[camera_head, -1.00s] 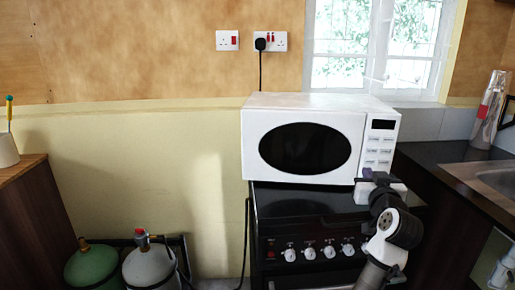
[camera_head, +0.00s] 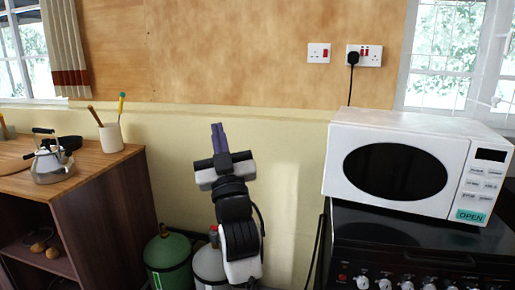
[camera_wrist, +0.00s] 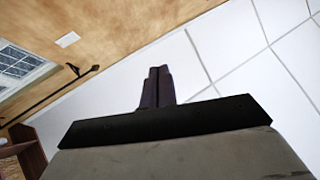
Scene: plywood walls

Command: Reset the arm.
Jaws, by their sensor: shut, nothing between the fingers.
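My gripper (camera_head: 217,128) is raised upright in the head view, in front of the yellow lower wall and left of the microwave. Its two dark purple fingers are together, with nothing between them. In the wrist view the gripper (camera_wrist: 157,72) also shows its fingers closed, pointing up toward the ceiling area. My arm stands in front of the gas cylinders and hides part of them. The gripper is apart from everything around it.
A white microwave (camera_head: 398,164) with its door shut stands on a black stove (camera_head: 420,235) at right. A wooden cabinet (camera_head: 107,185) at left carries a kettle (camera_head: 53,165) and a cup (camera_head: 111,138). A green cylinder (camera_head: 168,262) and a grey cylinder (camera_head: 209,266) stand low between.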

